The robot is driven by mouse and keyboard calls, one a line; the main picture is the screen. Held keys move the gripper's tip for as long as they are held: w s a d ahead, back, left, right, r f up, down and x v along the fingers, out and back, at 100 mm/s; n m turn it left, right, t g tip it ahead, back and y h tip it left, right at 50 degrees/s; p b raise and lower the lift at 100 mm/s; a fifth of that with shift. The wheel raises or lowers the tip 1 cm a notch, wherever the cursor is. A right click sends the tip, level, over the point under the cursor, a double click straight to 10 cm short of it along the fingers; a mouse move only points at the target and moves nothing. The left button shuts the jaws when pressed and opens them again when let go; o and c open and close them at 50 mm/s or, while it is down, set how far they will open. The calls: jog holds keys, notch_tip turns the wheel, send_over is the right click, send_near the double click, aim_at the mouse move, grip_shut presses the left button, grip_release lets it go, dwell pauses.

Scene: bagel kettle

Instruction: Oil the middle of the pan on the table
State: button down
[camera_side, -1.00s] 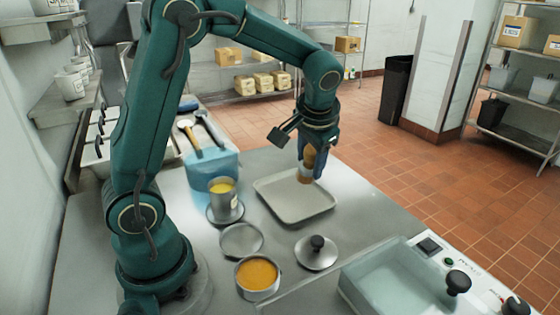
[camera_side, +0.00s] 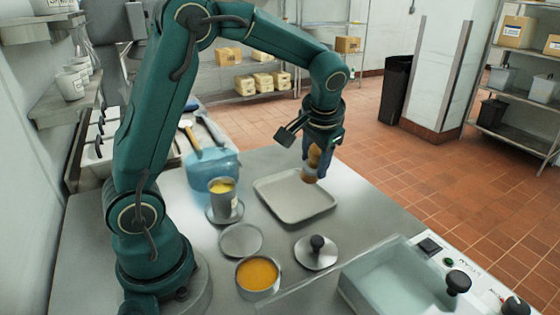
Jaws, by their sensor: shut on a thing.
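The pan (camera_side: 290,205) is a shallow grey rectangular tray lying flat on the steel table. Its inside looks bare, and I cannot make out any oil on it. My gripper (camera_side: 315,150) is over the far right part of the pan and points down. It is shut on a brown, wooden-looking tool (camera_side: 311,168), most likely a brush handle. The tool's lower end hangs at the pan's far right side; I cannot tell whether it touches the pan. The gripper's fingers are small and partly hidden.
A tall metal cup of yellow liquid (camera_side: 223,196) stands on a dish left of the pan. An empty round dish (camera_side: 241,240), an orange-filled bowl (camera_side: 257,276) and a knobbed lid (camera_side: 316,252) lie nearer. A blue container (camera_side: 213,168) stands behind; a glass-walled basin (camera_side: 400,280) is front right.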

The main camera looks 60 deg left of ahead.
aim_at(311, 183)
jog(key=shift+f, duration=3.75)
jog(key=shift+a+f, duration=0.1)
jog(key=shift+a, duration=0.65)
jog(key=shift+s+a, duration=0.15)
jog(key=shift+a, duration=2.15)
jog(key=shift+s+a, duration=0.1)
jog(key=shift+a, duration=2.15)
jog(key=shift+w+d, duration=0.15)
jog(key=shift+d, duration=2.25)
jog(key=shift+w+d, duration=0.1)
jog(key=shift+d, duration=2.65)
jog(key=shift+s+d, duration=0.15)
jog(key=shift+d, duration=0.05)
jog(key=shift+s, duration=0.45)
jog(key=shift+s+a, duration=0.2)
jog(key=shift+a, duration=5.15)
jog(key=shift+w+d, duration=0.15)
jog(key=shift+d, duration=2.45)
jog(key=shift+w+d, duration=0.1)
jog(key=shift+d, duration=2.65)
jog(key=shift+r, duration=4)
